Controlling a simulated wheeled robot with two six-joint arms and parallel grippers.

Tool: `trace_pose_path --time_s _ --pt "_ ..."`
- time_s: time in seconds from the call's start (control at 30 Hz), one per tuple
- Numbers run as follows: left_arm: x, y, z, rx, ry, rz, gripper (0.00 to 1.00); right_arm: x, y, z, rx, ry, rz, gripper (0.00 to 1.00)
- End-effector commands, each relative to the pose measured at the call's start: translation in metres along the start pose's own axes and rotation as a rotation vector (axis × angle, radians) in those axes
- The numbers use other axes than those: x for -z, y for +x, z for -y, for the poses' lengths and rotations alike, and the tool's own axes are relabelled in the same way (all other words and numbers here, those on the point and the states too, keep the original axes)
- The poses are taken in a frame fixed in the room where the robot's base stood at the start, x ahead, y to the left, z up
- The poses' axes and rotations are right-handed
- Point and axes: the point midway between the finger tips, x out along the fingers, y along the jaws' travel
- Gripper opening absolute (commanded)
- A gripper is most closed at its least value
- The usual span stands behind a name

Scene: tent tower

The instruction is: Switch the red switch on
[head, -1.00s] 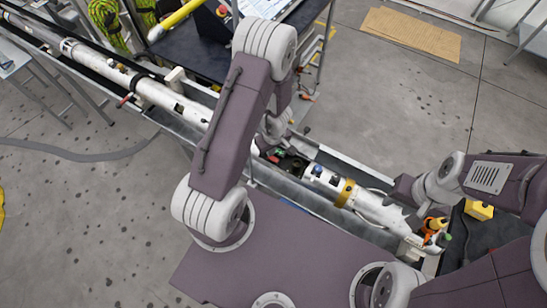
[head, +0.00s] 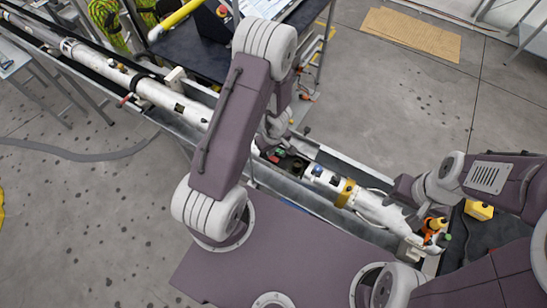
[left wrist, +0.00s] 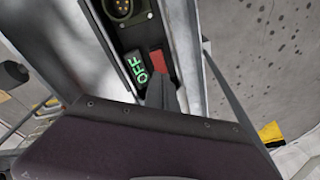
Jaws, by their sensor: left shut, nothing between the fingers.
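In the left wrist view the red switch (left wrist: 157,62) sits in a dark panel in a metal channel, beside a box with a lit green "OFF" label (left wrist: 136,68). My left gripper (left wrist: 159,84) is shut and empty. Its dark fingertips are at the near end of the red switch and cover part of it; I cannot tell whether they touch.
A round multi-pin connector (left wrist: 124,8) sits above the label. A long metal trough (head: 325,205) holds white cylindrical sections, one with a yellow band (head: 346,193). A dark table with a laptop (head: 208,24) stands behind. Orange-handled items (head: 434,227) lie near my right arm.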

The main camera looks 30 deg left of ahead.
Motion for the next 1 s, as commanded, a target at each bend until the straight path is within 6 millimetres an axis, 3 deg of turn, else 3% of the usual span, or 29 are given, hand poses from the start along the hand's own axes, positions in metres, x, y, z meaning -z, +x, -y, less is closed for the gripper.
trace_pose_path --time_s 1.0 --pt "-0.002 0.011 0.0 0.0 0.0 0.0 0.0 -0.001 0.01 0.0 0.0 0.0 0.0 0.39"
